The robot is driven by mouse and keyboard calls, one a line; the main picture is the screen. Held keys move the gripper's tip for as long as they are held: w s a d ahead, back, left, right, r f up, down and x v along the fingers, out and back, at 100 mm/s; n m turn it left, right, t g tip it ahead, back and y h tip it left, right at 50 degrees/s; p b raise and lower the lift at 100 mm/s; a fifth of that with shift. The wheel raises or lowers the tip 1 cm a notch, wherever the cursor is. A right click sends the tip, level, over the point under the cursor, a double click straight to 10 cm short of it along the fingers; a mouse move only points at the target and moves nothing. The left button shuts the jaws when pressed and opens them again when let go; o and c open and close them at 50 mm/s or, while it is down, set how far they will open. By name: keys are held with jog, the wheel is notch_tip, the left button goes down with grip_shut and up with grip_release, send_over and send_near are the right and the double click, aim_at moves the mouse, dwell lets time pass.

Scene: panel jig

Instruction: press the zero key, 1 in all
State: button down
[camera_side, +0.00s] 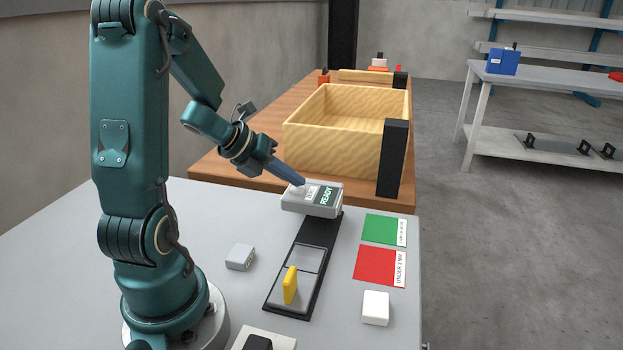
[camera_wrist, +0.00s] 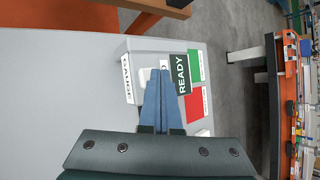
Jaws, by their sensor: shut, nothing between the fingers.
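The grey gauge box (camera_side: 312,208) stands at the far end of a black strip and shows READY on its green display (camera_side: 327,196). A small white label (camera_side: 311,193) sits beside the display; its text is too small to read surely. A pale key (camera_side: 296,189) is on the left of the box top, partly hidden by my fingertips. My gripper (camera_side: 301,182) is shut and empty, its tips pointing down at the key; I cannot tell whether they touch it. In the wrist view, the blue fingers (camera_wrist: 161,73) lie together between a pale key (camera_wrist: 144,75) and the READY display (camera_wrist: 181,74).
Green (camera_side: 380,229) and red (camera_side: 376,266) cards lie to the right. A white block (camera_side: 375,308) and a grey block (camera_side: 240,257) sit nearby. A wooden bin (camera_side: 330,142) and black post (camera_side: 393,160) stand behind.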

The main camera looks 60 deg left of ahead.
aim_at(293, 190)
jog(key=shift+r, duration=1.05)
jog(key=shift+r, duration=2.5)
